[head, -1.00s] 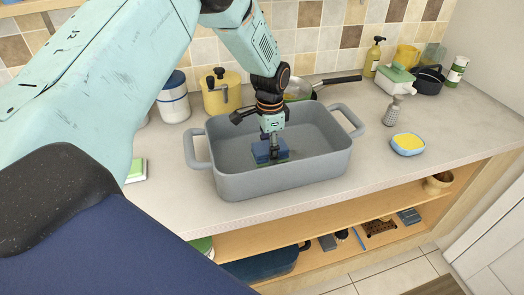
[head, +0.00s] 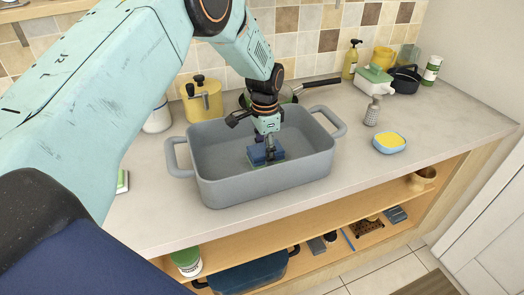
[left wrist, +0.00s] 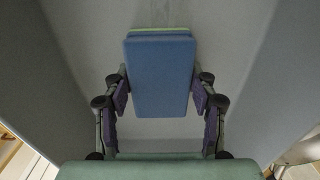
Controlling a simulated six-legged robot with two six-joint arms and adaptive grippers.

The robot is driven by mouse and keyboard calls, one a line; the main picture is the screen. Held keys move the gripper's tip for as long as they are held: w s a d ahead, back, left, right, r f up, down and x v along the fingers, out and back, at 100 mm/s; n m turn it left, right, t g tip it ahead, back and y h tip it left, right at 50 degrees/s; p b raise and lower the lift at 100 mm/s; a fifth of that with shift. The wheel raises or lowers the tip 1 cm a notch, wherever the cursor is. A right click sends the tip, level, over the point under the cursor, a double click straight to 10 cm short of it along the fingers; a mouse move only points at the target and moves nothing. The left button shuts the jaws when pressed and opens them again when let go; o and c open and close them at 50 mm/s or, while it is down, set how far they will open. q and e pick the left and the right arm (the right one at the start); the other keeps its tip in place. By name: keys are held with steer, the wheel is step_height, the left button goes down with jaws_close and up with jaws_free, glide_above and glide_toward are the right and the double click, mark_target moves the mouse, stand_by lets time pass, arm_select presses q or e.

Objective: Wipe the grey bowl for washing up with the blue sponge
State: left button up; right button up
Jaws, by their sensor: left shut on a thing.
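The grey bowl (head: 262,180) is a rectangular basin with two side handles, standing on the worktop. My left gripper (head: 270,151) reaches down into it and is shut on the blue sponge (head: 258,155). The sponge also shows in the left wrist view (left wrist: 160,75), pinched between the two dark fingers, with a light green edge at its far end. It is low inside the bowl; I cannot tell for sure whether it touches the floor of the bowl (left wrist: 150,128). My right gripper is not in view.
A yellow canister (head: 202,99) and a pan (head: 318,84) stand behind the bowl. A shelf (head: 320,226) below holds several items.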

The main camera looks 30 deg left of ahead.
mark_target(277, 145)
arm_select(q)
steer(key=shift+f, duration=0.1)
steer(key=shift+w+d+b, duration=0.45)
steer(key=shift+w+d, duration=0.35)
steer(key=shift+w, duration=0.2)
steer(key=shift+w+d, duration=0.35)
steer(key=shift+w, duration=0.05)
steer(key=shift+w+d+b, duration=0.7)
steer(key=shift+w+d, duration=0.15)
steer(key=shift+w, duration=0.25)
steer(key=shift+w+d, duration=0.3)
steer(key=shift+w, duration=0.05)
steer(key=shift+s+a, duration=0.1)
